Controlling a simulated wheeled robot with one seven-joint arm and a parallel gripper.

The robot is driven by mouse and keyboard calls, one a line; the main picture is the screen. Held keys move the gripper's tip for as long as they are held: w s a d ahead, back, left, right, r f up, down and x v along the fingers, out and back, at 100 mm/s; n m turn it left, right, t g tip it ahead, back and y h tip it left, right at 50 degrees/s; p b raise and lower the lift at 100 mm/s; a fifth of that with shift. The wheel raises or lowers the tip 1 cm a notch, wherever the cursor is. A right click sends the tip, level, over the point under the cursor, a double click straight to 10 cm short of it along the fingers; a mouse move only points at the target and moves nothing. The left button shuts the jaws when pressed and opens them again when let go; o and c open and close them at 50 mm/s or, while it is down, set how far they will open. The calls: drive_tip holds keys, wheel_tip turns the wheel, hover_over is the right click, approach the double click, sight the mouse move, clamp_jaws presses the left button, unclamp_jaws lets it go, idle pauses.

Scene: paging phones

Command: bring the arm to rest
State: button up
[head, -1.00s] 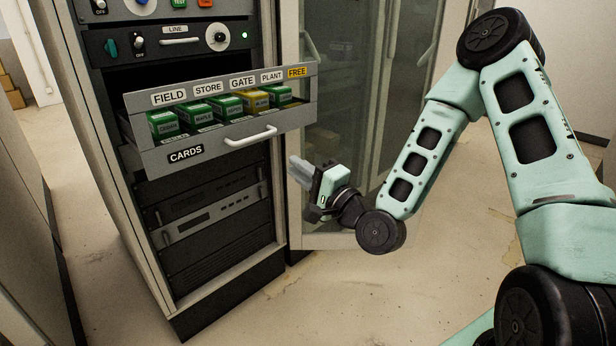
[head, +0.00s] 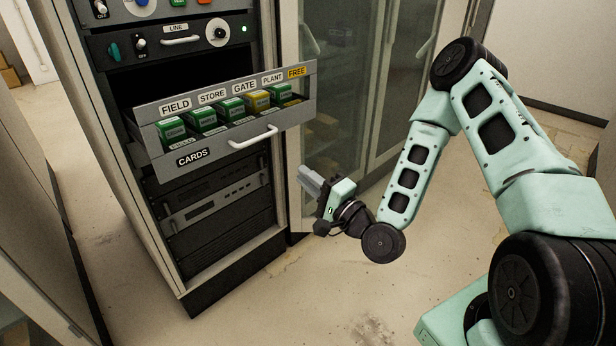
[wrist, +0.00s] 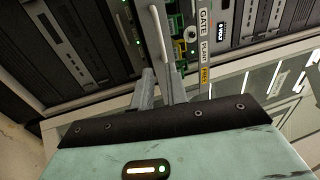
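My gripper (head: 308,181) hangs in the air to the lower right of the pulled-out drawer, apart from it and empty. Its two grey fingers also show in the wrist view (wrist: 161,90), with a narrow gap between them. My arm is bent, with its elbow high at the right of the head view. The drawer (head: 222,143), marked CARDS, sticks out of the rack and holds several green card blocks (head: 172,130) and a yellow one (head: 258,102). Its silver handle (head: 253,137) is clear of my fingers.
The dark equipment rack (head: 215,207) stands behind the drawer, with a panel of knobs (head: 180,42) above. A glass-doored cabinet (head: 350,110) stands behind my gripper. The floor (head: 290,310) in front is clear. Another cabinet edge is at the far left.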

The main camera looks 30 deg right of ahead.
idle(0.3)
drive_tip(key=s+a+n+g+y+p, duration=0.1)
drive_tip(key=s+a+n+g+p, duration=0.3)
drive_tip(key=a+n+g, duration=1)
drive_tip(key=s+d+r+n+g+h, duration=0.1)
drive_tip(key=s+r+n+g+h, duration=0.1)
drive_tip(key=s+r, duration=0.4)
drive_tip(key=s+d+r+n+g+h+p, duration=0.1)
drive_tip(key=s+r+n+g+h, duration=0.2)
drive_tip(key=s, duration=1.3)
wheel_tip(320, 180, up, 3)
drive_tip(key=n+h, duration=0.1)
drive_tip(key=n, duration=0.2)
drive_tip(key=shift+s+d+h, duration=0.15)
drive_tip(key=shift+s+h, duration=0.15)
drive_tip(key=shift+s, duration=0.1)
